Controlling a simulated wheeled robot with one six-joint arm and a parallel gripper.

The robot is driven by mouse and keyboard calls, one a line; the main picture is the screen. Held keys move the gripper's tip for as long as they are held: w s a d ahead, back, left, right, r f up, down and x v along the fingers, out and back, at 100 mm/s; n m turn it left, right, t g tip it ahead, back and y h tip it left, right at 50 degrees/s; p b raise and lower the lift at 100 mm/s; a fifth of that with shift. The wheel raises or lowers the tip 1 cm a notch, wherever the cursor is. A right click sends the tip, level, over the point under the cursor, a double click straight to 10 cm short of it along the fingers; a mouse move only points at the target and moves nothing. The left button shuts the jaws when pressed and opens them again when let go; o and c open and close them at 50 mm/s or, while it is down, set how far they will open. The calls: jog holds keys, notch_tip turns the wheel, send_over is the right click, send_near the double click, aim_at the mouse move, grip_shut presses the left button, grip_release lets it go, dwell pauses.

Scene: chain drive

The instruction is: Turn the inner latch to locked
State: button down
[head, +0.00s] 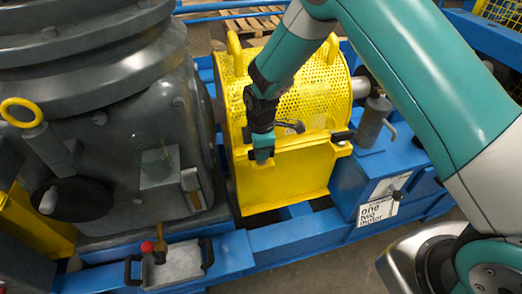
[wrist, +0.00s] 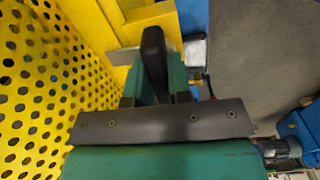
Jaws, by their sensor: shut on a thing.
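The yellow chain guard (head: 290,180) has a perforated cover and a solid front panel. My gripper (head: 263,154) points down at the left end of the ledge across the guard. In the wrist view, my gripper (wrist: 153,80) is shut on the black handle of the inner latch (wrist: 153,45), which stands between the green fingers. In the head view my gripper hides this handle. Another latch with a black handle (head: 342,136) sits at the ledge's right end. Whether the inner latch is locked cannot be told.
A large grey gearbox housing (head: 120,110) stands close on the left. A blue frame (head: 290,238) runs below the guard. A grey cylinder (head: 373,120) stands on a blue block at the right. A grey box with a red-topped lever (head: 172,262) lies at the front left.

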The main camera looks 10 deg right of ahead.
jog(key=shift+n, duration=0.5)
jog(key=c, duration=1)
grip_release()
jog(key=shift+c, duration=0.2)
notch_tip(320, 180, up, 18)
jog(key=b, duration=0.1)
jog(key=shift+f, duration=0.25)
jog(key=s+r+m+y, duration=0.1)
jog(key=s+r+m, duration=0.2)
jog(key=s, duration=0.6)
jog(key=s+d+r+m+y, duration=0.1)
jog(key=s+r+m, duration=0.2)
jog(key=s, duration=0.6)
jog(key=s+r+m+y, duration=0.2)
jog(key=s+m, duration=0.3)
jog(key=s, duration=0.4)
jog(key=shift+s+d+r+m, duration=0.3)
jog(key=shift+d+r, duration=0.1)
jog(key=shift+r, duration=0.1)
